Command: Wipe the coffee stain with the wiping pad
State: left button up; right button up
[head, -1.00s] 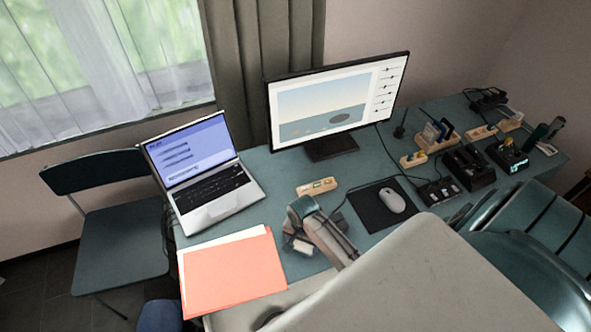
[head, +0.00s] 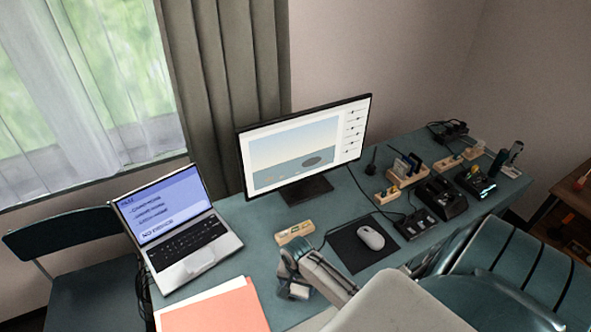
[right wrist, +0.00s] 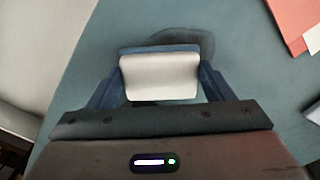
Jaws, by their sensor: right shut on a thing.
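My right gripper (right wrist: 160,85) is shut on the wiping pad (right wrist: 160,80), a white block with a blue edge, in the right wrist view. The pad is over the coffee stain (right wrist: 208,44), a dark ring-like patch on the teal desk, and hides part of it. I cannot tell for sure whether the pad touches the desk. In the head view the right gripper (head: 294,288) is low over the desk, partly behind its own arm, with the whitish pad (head: 299,292) just showing. The stain cannot be made out there. My left gripper is not in view.
A laptop (head: 190,245) and orange folder (head: 215,308) lie left of the gripper. A wooden block with sockets (head: 294,232) is just behind it. A mouse (head: 371,237) on a black mat (head: 350,250) is to the right. The monitor (head: 305,150) stands behind.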

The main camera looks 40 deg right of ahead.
jog(key=shift+w+a+f, duration=0.1)
jog(key=shift+w+a, duration=0.1)
jog(key=shift+a, duration=0.25)
jog(key=shift+w+a+f, duration=0.1)
jog(key=shift+w+a, duration=0.1)
jog(key=shift+a, duration=0.25)
jog(key=shift+w+a, duration=0.25)
jog(key=shift+a, duration=1.1)
jog(key=shift+w+a, duration=0.2)
jog(key=shift+a, duration=1.15)
jog(key=shift+r, duration=0.1)
jog(key=shift+r, duration=0.25)
jog(key=shift+w+d+r, duration=0.15)
jog(key=shift+r, duration=2.6)
jog(key=shift+r, duration=0.15)
